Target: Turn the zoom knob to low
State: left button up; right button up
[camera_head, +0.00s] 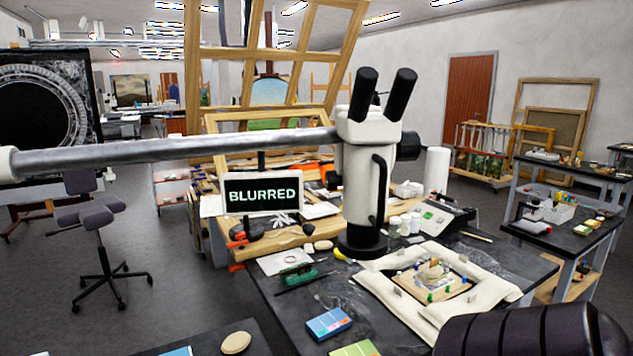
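A white stereo microscope (362,185) with two black eyepieces (382,92) hangs on a long grey boom arm (180,150) coming in from the left. A black round knob (410,146) sticks out on the right side of its head; I cannot read any marking on it, so I cannot tell its setting. A black curved handle (379,190) runs down the body. A small screen (262,195) left of the microscope reads "BLURRED". Neither of my grippers shows in this view.
Below the microscope, a gilt fragment (433,270) sits among pale cushions (400,295) on a dark table (290,310). A grey device (440,215), small bottles and a blue box (328,323) stand around it. A dark ribbed object (530,332) fills the lower right.

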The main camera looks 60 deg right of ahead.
aim_at(334, 180)
jog(key=k+l+u, duration=0.55)
jog(key=k+l, duration=0.65)
